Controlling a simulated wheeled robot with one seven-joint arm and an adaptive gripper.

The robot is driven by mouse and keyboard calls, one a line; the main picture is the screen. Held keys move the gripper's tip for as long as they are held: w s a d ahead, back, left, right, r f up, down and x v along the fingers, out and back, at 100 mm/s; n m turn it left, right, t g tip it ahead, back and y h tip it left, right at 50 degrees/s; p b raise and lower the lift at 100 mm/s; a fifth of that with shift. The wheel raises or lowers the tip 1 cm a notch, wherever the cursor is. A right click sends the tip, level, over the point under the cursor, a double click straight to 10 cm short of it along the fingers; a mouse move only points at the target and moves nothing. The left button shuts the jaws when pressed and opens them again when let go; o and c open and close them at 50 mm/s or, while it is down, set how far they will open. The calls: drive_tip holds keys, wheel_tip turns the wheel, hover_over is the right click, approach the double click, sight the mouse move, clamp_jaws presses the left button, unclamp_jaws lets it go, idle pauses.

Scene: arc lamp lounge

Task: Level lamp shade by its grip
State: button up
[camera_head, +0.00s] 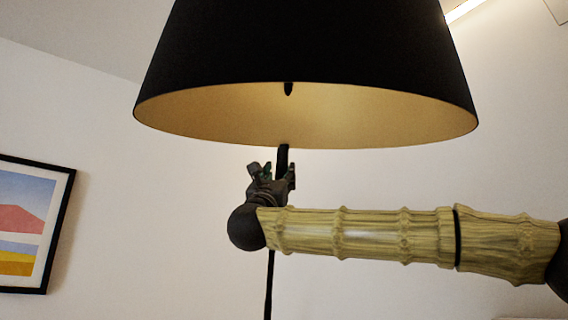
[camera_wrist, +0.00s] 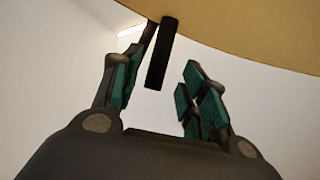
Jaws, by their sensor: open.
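The lamp shade (camera_head: 310,50) is a black cone with a gold inside, seen from below in the head view. Its rim sits slightly lower at the right than at the left. The grip (camera_head: 283,156) is a short dark bar hanging below the rim. My gripper (camera_head: 272,171) is under the shade, pointing up, its fingers open close to the grip. In the wrist view, the shade's gold inside (camera_wrist: 255,28) fills the upper right. The dark grip (camera_wrist: 161,55) shows between the open fingers of my gripper (camera_wrist: 157,70), nearer the left finger; contact cannot be told.
A thin dark pole or cord (camera_head: 269,287) runs down below my gripper. A framed, colourful picture (camera_head: 30,225) hangs on the pale wall at the left. A bright strip light (camera_head: 463,10) shows at the upper right. The space around the shade looks clear.

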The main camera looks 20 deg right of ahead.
sight(282, 168)
drive_tip(key=shift+p+x, duration=0.8)
drive_tip(key=shift+x, duration=2.2)
drive_tip(key=shift+c, duration=0.2)
clamp_jaws()
